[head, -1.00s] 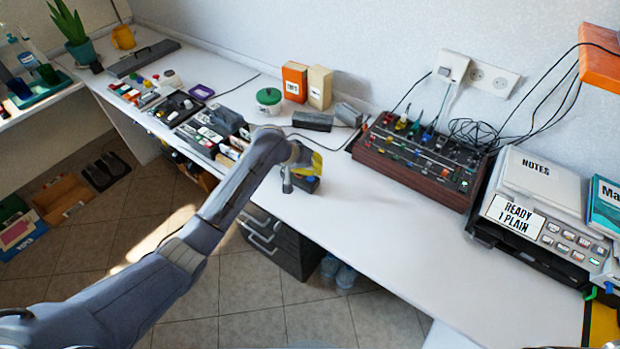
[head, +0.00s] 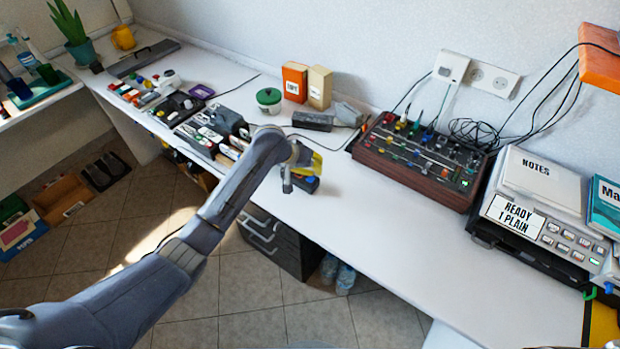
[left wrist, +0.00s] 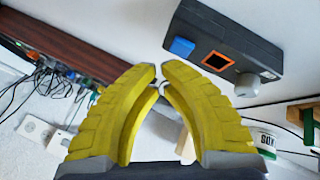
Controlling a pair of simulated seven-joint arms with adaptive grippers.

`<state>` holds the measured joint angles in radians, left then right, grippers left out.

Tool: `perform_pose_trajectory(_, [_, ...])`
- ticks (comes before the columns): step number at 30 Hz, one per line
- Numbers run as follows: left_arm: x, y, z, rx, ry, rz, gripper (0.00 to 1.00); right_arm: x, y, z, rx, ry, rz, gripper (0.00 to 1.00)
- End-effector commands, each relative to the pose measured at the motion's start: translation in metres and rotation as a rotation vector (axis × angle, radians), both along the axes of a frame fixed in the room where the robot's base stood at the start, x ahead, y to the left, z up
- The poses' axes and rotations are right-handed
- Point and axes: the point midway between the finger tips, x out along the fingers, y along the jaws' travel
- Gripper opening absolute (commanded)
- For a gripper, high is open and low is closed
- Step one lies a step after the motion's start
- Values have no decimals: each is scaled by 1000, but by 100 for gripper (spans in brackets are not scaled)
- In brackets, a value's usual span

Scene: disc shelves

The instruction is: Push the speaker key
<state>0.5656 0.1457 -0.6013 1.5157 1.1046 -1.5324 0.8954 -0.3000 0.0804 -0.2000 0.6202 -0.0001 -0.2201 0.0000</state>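A small dark box (left wrist: 232,47) shows in the left wrist view, with a blue key (left wrist: 181,47), an orange-framed square (left wrist: 218,61) and a grey knob (left wrist: 248,85). No readable label tells which is the speaker key. In the head view the box (head: 311,186) is on the white desk, partly hidden by my left gripper (head: 287,188). My left gripper's yellow fingers (left wrist: 160,77) curve together, their tips almost meeting. They hold nothing and appear close to the blue key; contact cannot be told. My right gripper is out of view.
A wooden-sided mixer panel (head: 420,160) with cables stands right of the gripper. A printer-like machine (head: 545,215) is at far right. The desk (head: 400,235) in front of the panel is clear.

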Motion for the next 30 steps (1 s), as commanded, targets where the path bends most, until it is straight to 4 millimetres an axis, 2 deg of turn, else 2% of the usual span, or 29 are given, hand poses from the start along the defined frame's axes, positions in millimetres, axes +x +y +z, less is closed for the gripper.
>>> perform_pose_trajectory(30, [0,0,-9,0,0,0,0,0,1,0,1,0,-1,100])
